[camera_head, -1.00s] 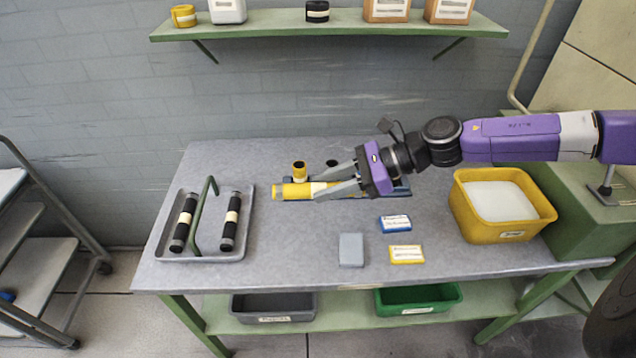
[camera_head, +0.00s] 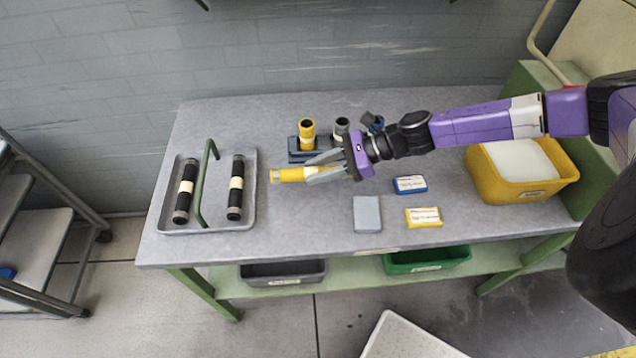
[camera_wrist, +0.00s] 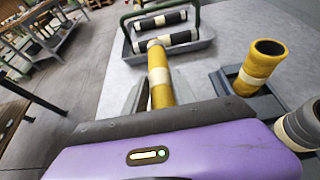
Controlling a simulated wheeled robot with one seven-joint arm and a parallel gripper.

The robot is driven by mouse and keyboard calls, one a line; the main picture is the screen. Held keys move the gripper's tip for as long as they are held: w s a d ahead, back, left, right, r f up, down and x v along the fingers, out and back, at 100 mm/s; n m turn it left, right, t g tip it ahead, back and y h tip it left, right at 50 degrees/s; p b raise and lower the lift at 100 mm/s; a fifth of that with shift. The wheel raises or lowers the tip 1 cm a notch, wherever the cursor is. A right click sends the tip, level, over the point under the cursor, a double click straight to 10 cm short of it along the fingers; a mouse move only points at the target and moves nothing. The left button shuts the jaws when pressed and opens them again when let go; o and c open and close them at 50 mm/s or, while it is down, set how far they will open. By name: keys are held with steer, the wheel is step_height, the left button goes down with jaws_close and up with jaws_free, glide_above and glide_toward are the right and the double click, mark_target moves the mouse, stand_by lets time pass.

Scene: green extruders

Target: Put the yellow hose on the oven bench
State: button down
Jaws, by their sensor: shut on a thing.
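My gripper (camera_head: 312,171) is shut on a yellow hose (camera_head: 285,175) with a pale band. The hose points left, roughly level, above the grey table (camera_head: 300,220); its height is hard to tell. In the wrist view the held hose (camera_wrist: 160,88) reaches out ahead between the fingers, towards the tray. A second yellow hose (camera_head: 307,133) stands upright in a dark blue rack (camera_head: 294,156) behind my gripper; it also shows in the wrist view (camera_wrist: 258,65). No oven shows, so I cannot tell whether this table is the oven bench.
A grey tray (camera_head: 209,221) with a green handle and two black hoses is at left. A grey hose (camera_head: 342,127) stands in the rack. Blue (camera_head: 410,184) and yellow (camera_head: 423,217) packets, a grey block (camera_head: 367,214) and a yellow bin (camera_head: 562,185) are right. The front left table is clear.

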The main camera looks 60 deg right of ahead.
mark_target(318, 192)
steer(key=shift+f, duration=3.05)
steer(key=c, duration=1)
jaws_free()
steer(key=shift+s+r, duration=0.1)
steer(key=b+v, duration=0.2)
steer(key=v, duration=0.8)
steer(key=shift+s+d+b, duration=0.1)
steer(key=shift+d+b, duration=0.1)
steer(key=shift+b, duration=0.1)
steer(key=shift+v, duration=0.75)
